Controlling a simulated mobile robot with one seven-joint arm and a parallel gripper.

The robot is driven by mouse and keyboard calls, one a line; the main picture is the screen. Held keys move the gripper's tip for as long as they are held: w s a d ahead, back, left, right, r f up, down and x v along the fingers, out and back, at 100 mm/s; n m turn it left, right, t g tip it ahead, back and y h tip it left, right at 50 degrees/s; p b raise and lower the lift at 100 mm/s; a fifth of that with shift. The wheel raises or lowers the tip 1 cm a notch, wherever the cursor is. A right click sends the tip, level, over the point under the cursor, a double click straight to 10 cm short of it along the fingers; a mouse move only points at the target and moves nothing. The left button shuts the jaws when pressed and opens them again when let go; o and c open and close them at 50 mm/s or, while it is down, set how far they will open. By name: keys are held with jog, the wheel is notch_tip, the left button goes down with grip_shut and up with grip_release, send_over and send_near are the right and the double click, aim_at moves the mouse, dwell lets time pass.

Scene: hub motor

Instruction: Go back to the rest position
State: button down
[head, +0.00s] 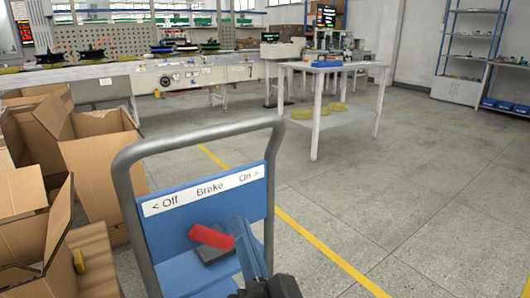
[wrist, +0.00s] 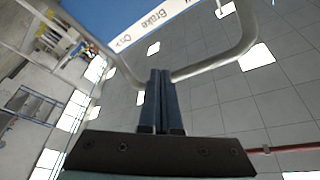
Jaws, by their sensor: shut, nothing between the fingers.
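My gripper (wrist: 160,75) is shut and empty, its two dark fingers pressed together in the wrist view. In the head view, part of my arm's end shows at the bottom, in front of a blue trolley panel (head: 172,235). The panel carries a white label (head: 205,190) reading "Off", "Brake" and "On". A red brake lever (head: 211,236) on a dark mount points up and to the left, toward the "Off" side. The trolley's grey tubular handle (head: 200,133) arches above the panel. In the wrist view the handle (wrist: 215,68) passes close to the fingers; whether they touch cannot be told.
Open cardboard boxes (head: 92,150) stand left of the trolley. A white table (head: 332,66) with a blue tray (head: 326,63) stands ahead. A long workbench (head: 190,75) runs along the back left, shelves (head: 468,45) at the right. The grey floor at right (head: 430,190) is clear.

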jog(key=s+d+r+n+t+h+p, duration=0.1)
jog(key=s+r+t+h+p, duration=0.15)
jog(key=r, duration=1.05)
jog(key=s+d+r+n+t+h+p, duration=0.1)
jog(key=s+r+n+t+h+p, duration=0.2)
jog(key=r, duration=1)
jog(key=s+d+r+t+h+p, duration=0.2)
jog(key=s+r+p, duration=0.25)
jog(key=r, duration=0.85)
notch_tip(320, 180, up, 35)
jog(key=p, duration=3.4)
jog(key=shift+a+r, duration=0.15)
jog(key=shift+a, duration=0.1)
